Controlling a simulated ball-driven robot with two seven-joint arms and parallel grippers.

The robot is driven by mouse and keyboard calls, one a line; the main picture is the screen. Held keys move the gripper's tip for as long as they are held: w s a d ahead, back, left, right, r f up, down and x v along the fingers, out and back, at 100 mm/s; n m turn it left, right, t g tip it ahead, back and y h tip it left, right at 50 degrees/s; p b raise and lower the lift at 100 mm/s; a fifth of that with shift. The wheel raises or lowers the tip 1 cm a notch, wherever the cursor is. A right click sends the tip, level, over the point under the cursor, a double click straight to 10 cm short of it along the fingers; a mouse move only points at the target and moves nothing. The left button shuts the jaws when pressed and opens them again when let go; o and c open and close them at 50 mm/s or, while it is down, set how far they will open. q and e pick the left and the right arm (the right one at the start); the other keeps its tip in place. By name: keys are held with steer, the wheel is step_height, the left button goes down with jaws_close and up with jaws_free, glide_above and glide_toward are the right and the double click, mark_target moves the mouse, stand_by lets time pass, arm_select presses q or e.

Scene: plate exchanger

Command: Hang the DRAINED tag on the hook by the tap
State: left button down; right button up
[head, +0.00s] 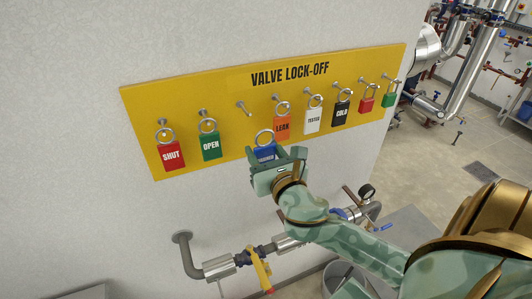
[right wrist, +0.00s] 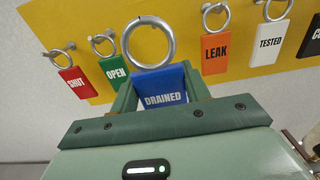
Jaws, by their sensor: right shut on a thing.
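The blue DRAINED tag (head: 266,152) has a large metal ring on top. It is held upright between the fingers of my right gripper (head: 279,160), in front of the lower edge of the yellow board. I cannot make out a hook by the tap. My left gripper is not in view.
The yellow VALVE LOCK-OFF board (head: 215,85) carries several hanging tags, among them SHUT (head: 171,156), OPEN (head: 211,146) and LEAK (head: 282,128), close to my right gripper. A grey bucket (head: 338,276) is beneath my right arm.

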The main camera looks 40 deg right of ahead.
steer(key=shift+p+x, duration=0.7)
steer(key=shift+x, duration=5.1)
steer(key=shift+w+r, duration=0.1)
steer(key=v, duration=0.8)
steer(key=shift+r+p, duration=0.15)
steer(key=shift+p, duration=0.2)
